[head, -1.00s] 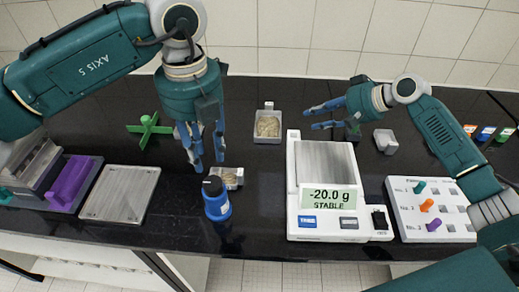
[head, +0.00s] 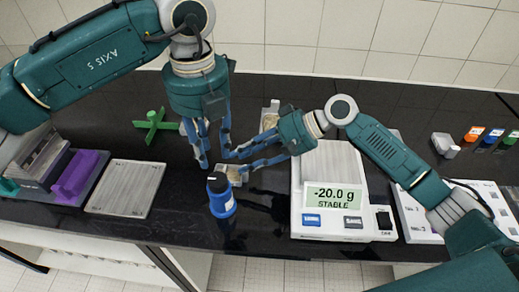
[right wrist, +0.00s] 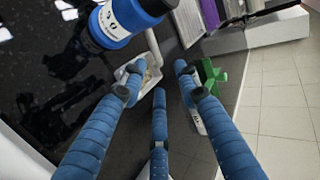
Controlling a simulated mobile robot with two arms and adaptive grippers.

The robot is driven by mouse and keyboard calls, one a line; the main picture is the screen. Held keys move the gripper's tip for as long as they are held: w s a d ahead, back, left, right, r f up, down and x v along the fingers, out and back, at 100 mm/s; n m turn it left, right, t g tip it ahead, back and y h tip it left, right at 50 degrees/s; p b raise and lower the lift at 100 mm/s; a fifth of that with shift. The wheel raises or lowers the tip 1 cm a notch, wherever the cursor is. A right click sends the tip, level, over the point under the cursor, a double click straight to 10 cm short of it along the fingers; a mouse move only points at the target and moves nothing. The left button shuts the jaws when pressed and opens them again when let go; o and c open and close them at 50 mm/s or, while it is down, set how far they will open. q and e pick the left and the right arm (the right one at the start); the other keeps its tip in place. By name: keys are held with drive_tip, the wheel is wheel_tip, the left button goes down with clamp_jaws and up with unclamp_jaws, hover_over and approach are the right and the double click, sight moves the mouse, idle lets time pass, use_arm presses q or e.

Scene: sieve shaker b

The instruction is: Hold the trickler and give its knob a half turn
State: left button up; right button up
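The blue cylinder with a black top (head: 221,197), which I take to be the trickler, stands upright near the counter's front edge. It shows at the top of the right wrist view (right wrist: 122,22). I cannot make out its knob. My left gripper (head: 210,155) points down behind it, fingers apart and empty. My right gripper (head: 236,162) reaches in from the right, its fingers spread and empty (right wrist: 155,88), just behind and right of the cylinder. The fingers of my two grippers lie close together; I cannot tell if they touch.
The balance (head: 330,165) reads -20.0 g to the right. A flat metal plate (head: 124,188), a purple holder (head: 80,175) and a green cross (head: 155,126) lie left. Dark counter is free in front.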

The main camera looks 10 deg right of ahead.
sight(217, 178)
drive_tip(key=shift+x, duration=2.45)
clamp_jaws()
use_arm(q)
drive_tip(key=o, duration=0.4)
drive_tip(key=shift+c, duration=0.2)
drive_tip(key=shift+o, duration=1.4)
drive_tip(key=shift+r+n, duration=0.15)
drive_tip(key=shift+n, duration=0.15)
use_arm(e)
drive_tip(key=shift+w+r, duration=0.1)
use_arm(q)
wheel_tip(217, 178, down, 11)
drive_tip(key=n, duration=0.3)
drive_tip(key=shift+w+r+n, duration=0.1)
drive_tip(key=shift+r+n, duration=0.1)
drive_tip(key=shift+n, duration=0.1)
